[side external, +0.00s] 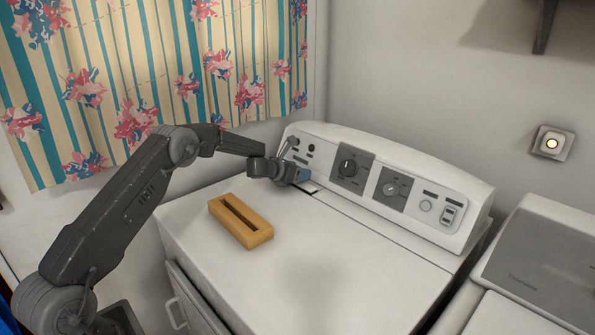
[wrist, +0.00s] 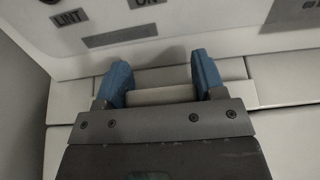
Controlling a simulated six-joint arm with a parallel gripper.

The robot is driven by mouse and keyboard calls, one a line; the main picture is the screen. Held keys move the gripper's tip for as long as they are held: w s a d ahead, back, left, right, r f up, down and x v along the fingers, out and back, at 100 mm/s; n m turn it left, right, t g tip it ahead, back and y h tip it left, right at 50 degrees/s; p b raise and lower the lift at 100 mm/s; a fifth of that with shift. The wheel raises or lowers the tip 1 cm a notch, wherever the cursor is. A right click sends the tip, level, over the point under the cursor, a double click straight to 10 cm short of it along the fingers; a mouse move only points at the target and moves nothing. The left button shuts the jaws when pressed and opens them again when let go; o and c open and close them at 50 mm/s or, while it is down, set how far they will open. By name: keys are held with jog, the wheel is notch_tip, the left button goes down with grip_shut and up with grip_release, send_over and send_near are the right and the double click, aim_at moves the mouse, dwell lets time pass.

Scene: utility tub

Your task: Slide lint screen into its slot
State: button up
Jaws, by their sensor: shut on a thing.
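My gripper (side external: 302,176) is at the back left of the dryer top, close against the control panel. In the wrist view its two blue fingers (wrist: 161,72) are shut on the ends of a pale bar, the handle of the lint screen (wrist: 160,96). The screen's body is hidden, so I cannot tell how deep it sits. A dark gap, apparently part of the slot (side external: 314,192), shows in the dryer top beside the fingers. In the wrist view the panel's LINT label (wrist: 69,18) is just beyond the gripper.
A wooden block (side external: 257,237) with an empty long groove stands on the dryer top (side external: 340,265), left of centre. The control panel (side external: 405,190) with knobs rises along the back edge. A second machine (side external: 540,265) stands at the right. The front and right of the top are clear.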

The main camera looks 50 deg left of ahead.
jog(key=shift+f, duration=0.1)
dwell(0.3)
jog(key=o, duration=1.4)
jog(key=v, duration=1.3)
jog(key=shift+s+r, duration=0.2)
jog(key=shift+s, duration=0.05)
jog(key=s+d+r+n+g+y, duration=0.35)
jog(key=s+d+r+n, duration=0.9)
jog(key=n, duration=0.55)
jog(key=s+d+n+g+h, duration=0.1)
jog(key=s+d+n, duration=0.3)
jog(key=s+n, duration=0.2)
jog(key=s+d+n+g+h, duration=0.1)
jog(key=s+d+n, duration=0.3)
jog(key=s, duration=0.5)
jog(key=s+d+n+g+h, duration=0.1)
jog(key=s+d+n+g, duration=0.1)
jog(key=s+d+n, duration=0.3)
jog(key=shift+s+n+g+h, duration=0.25)
jog(key=shift+s+n, duration=1)
jog(key=shift+n, duration=0.25)
